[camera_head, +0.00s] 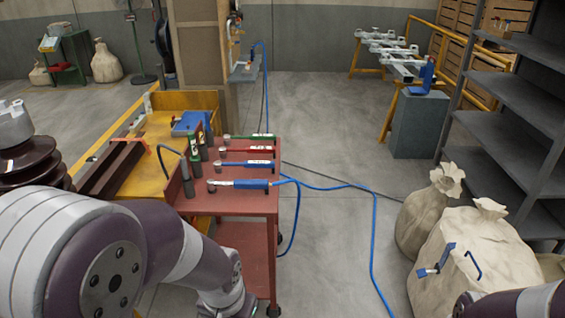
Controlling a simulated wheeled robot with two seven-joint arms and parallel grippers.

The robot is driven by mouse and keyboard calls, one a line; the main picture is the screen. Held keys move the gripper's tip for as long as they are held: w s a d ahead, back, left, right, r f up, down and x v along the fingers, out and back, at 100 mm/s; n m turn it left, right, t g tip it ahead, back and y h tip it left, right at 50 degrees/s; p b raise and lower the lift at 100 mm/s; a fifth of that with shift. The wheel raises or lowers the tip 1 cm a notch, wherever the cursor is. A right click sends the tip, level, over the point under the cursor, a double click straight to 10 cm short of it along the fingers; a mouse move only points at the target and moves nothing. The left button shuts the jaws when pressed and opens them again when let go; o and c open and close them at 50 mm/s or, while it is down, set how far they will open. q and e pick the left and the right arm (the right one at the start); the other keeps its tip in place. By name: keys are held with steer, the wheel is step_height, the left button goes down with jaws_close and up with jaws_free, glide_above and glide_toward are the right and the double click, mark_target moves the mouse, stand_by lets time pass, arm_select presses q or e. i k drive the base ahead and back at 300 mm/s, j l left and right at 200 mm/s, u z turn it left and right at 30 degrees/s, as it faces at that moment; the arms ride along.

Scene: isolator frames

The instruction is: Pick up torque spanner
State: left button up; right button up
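Several long tools with silver heads and coloured handles lie side by side across the top of a red trolley (236,205). The nearest is a spanner with a blue handle (250,184). Behind it lie another blue-handled one (262,165), a red-handled one (260,149) and a green-handled one (262,137). I cannot tell which of them is meant by the torque spanner. My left arm reaches in at the lower left, in front of the trolley, and runs out at the bottom edge. My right arm shows only at the lower right corner.
Dark upright tools (187,178) stand at the trolley's left edge. A yellow bench (155,185) adjoins it on the left. A blue hose (373,240) crosses the floor. Pale sacks (480,250) and grey shelves (525,100) stand on the right. The floor between is mostly clear.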

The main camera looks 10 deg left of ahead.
mark_target(218, 165)
steer(key=i, duration=2.8)
steer(key=i+u, duration=0.25)
steer(key=u, duration=0.25)
steer(key=i+l+u, duration=0.15)
steer(key=u, duration=0.3)
steer(key=i+l+u, duration=0.2)
steer(key=u, duration=0.3)
steer(key=i+l+u, duration=0.15)
steer(key=l+u, duration=0.15)
steer(key=u, duration=0.15)
steer(key=i+l+u, duration=0.1)
steer(key=l+u, duration=0.2)
steer(key=u, duration=0.2)
